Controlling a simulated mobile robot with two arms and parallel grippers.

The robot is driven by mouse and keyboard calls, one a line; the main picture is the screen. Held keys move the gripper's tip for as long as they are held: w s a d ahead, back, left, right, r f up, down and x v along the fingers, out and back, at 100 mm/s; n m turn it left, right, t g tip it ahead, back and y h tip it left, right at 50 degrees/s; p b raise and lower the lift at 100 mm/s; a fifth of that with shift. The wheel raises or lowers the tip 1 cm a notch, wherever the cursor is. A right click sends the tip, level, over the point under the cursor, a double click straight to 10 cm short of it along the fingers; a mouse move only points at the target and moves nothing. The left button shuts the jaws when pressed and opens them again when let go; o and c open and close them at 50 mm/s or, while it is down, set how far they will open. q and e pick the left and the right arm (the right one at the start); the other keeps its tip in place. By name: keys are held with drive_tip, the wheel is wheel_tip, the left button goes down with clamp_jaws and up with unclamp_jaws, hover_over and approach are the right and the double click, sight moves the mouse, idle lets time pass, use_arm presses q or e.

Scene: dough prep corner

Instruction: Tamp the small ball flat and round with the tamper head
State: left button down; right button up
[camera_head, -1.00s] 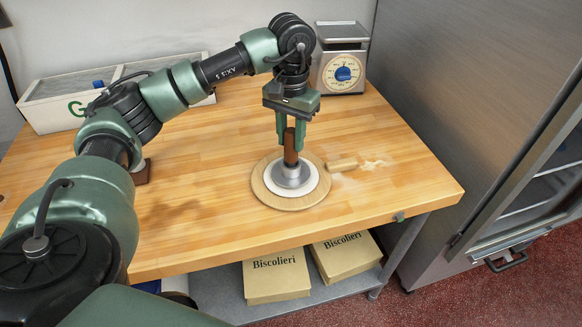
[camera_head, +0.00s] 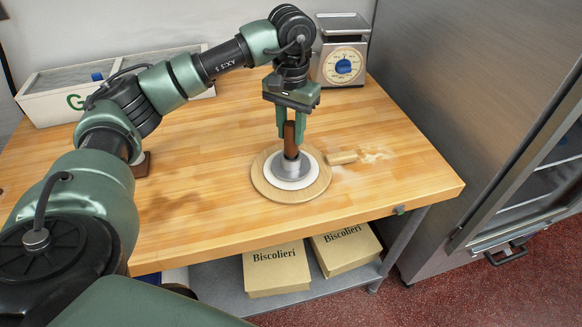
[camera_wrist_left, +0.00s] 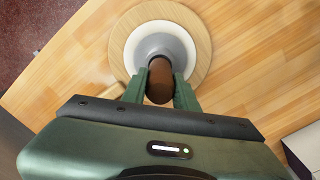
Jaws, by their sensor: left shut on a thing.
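My left gripper (camera_head: 291,135) is shut on the brown handle (camera_head: 290,146) of the tamper, which stands upright. The tamper's grey round metal head (camera_head: 292,168) is down over a white disc (camera_head: 293,186) on a round wooden board (camera_head: 262,185). The white shows as a ring around the head, also in the left wrist view (camera_wrist_left: 186,44). I cannot see a separate small ball; what lies under the head is hidden, and I cannot tell whether the head touches the white. My right gripper is not in view.
A dial scale (camera_head: 342,65) stands at the back right, a white divided box (camera_head: 60,113) at the back left. A dark brown block (camera_head: 142,167) is partly behind my arm.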

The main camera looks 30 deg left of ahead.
use_arm(q)
drive_tip(key=shift+f+b, duration=0.35)
drive_tip(key=shift+f, duration=0.15)
drive_tip(key=c, duration=1)
unclamp_jaws()
clamp_jaws()
drive_tip(key=shift+r+p, duration=0.4)
drive_tip(key=shift+r, duration=0.25)
idle(0.5)
